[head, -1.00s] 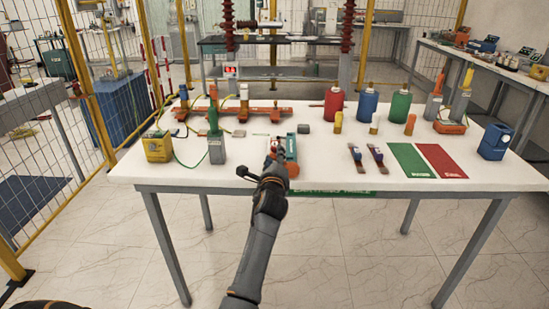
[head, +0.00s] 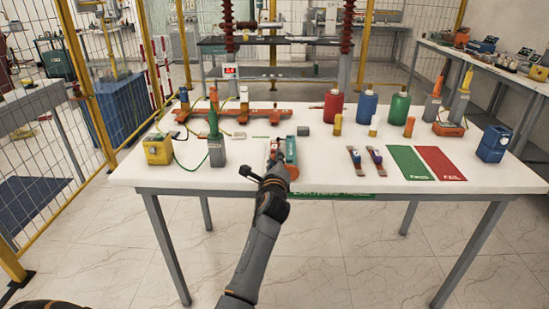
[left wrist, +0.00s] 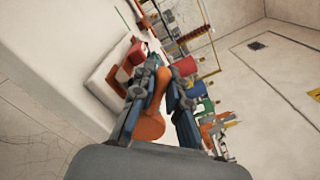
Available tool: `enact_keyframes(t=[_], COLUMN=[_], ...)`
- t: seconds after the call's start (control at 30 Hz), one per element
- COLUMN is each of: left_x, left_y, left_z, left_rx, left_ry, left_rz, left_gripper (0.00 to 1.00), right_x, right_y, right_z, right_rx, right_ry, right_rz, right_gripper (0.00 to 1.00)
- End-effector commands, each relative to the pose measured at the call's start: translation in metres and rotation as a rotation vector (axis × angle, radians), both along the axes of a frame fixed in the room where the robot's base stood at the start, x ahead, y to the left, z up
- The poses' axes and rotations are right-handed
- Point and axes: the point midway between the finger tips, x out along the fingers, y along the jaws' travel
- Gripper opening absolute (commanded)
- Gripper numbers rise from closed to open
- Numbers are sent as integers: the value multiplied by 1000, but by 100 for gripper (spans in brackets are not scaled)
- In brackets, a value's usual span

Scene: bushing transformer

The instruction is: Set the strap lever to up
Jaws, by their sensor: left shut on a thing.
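My left gripper (head: 274,157) is over the front middle of the white table, at a small red and teal device (head: 291,150). In the left wrist view my left gripper (left wrist: 166,78) has its fingers shut on an orange handle-like part (left wrist: 150,126). I cannot tell for certain that this part is the strap lever, and its exact setting is hidden by the hand. A red block (left wrist: 137,53) shows just beyond the fingers in the left wrist view. My right gripper is not in view.
On the white table (head: 240,178), a yellow box (head: 157,149) and a grey block with a green handle (head: 216,148) stand left of the hand. Red, blue and green bottles (head: 400,108) stand behind right. Green (head: 410,162) and red (head: 440,162) mats lie at right.

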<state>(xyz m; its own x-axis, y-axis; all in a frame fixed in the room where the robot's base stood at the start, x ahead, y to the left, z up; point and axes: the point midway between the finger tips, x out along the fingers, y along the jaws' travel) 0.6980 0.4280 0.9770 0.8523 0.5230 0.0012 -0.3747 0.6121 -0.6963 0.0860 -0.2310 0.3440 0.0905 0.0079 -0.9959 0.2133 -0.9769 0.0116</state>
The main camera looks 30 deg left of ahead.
Motion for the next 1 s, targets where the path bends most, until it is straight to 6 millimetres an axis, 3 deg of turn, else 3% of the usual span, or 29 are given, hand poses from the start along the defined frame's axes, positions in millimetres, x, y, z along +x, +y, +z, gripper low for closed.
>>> enact_keyframes(t=[0.5, 1.0], left_x=[13, 30], left_y=[-22, -48], left_z=[20, 20], left_rx=[391, 792], left_ry=[243, 488], left_rz=[-1, -1], left_gripper=[0, 0], right_x=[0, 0], right_y=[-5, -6], right_z=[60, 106], right_rx=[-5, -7], right_ry=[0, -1], right_rz=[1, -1], right_gripper=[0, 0])
